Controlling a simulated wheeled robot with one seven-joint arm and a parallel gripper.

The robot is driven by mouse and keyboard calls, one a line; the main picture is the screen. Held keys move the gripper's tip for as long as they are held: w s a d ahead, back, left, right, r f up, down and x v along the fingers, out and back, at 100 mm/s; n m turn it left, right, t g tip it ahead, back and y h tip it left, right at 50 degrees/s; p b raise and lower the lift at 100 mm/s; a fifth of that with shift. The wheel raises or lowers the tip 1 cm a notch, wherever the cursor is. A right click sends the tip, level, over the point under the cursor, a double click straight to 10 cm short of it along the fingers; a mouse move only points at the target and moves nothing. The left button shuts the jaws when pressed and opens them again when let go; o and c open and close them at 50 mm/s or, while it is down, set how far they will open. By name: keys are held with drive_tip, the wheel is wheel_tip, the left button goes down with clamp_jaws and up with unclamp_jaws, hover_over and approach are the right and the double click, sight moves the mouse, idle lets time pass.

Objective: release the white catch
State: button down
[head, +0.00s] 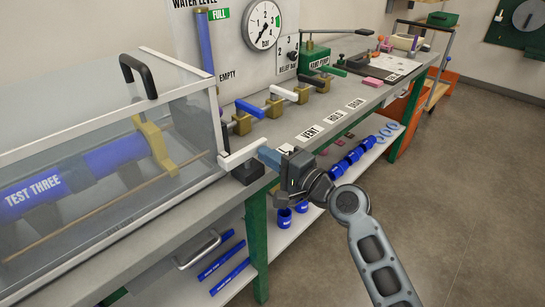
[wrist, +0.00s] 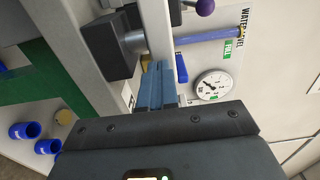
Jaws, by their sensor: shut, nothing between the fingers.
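The white catch (head: 243,152) is a white lever on a black block (head: 248,173) at the front right corner of the clear-walled guard box (head: 95,125). In the wrist view the white catch (wrist: 160,30) is an upright pale bar, with a grey shaft and the dark block (wrist: 105,48) to its left. My gripper (head: 267,156) has its blue fingers together and empty, just right of the lever's free end. In the wrist view the gripper's fingertips (wrist: 157,72) reach the bar's lower end; I cannot tell whether they touch it.
A blue pipe marked TEST THREE (head: 50,188) lies inside the box, which has a black handle (head: 138,75). Valves with blue (head: 250,108), white (head: 284,93) and black handles line the bench behind. A drawer handle (head: 198,249) juts below. Blue fittings (head: 352,155) sit on the lower shelf.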

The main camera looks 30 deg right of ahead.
sight(267, 145)
drive_tip(key=shift+w+d+f+n+g+y+b, duration=0.15)
drive_tip(key=shift+n+y+b, duration=0.15)
drive_tip(key=shift+y+b, duration=0.2)
drive_tip(key=shift+w+d+r+n+g+y+b, duration=0.15)
drive_tip(key=shift+n+y+b, duration=0.15)
drive_tip(key=shift+y+b, duration=0.15)
drive_tip(key=n+y+b, duration=0.1)
drive_tip(key=w+n+g+y+b, duration=0.1)
drive_tip(key=n+g+y+b, duration=0.1)
drive_tip(key=y, duration=0.1)
drive_tip(key=shift+w+d+f, duration=0.1)
drive_tip(key=shift+w+d, duration=0.05)
drive_tip(key=shift+d, duration=0.15)
drive_tip(key=n+g+y, duration=0.1)
drive_tip(key=w+n+g+y+b, duration=0.1)
drive_tip(key=n+g+y, duration=0.1)
drive_tip(key=w+n+g+y+b, duration=0.1)
drive_tip(key=g+y, duration=0.1)
drive_tip(key=shift+n, duration=0.3)
drive_tip(key=shift+w+a+g+y, duration=0.15)
drive_tip(key=shift+g+y, duration=0.1)
drive_tip(key=shift+g, duration=0.15)
drive_tip(key=shift+w+a, duration=0.3)
drive_tip(key=shift+w, duration=0.55)
drive_tip(key=shift+w+a+p, duration=0.3)
drive_tip(key=shift+w, duration=0.05)
drive_tip(key=shift+w+a, duration=0.1)
drive_tip(key=shift+a, duration=0.1)
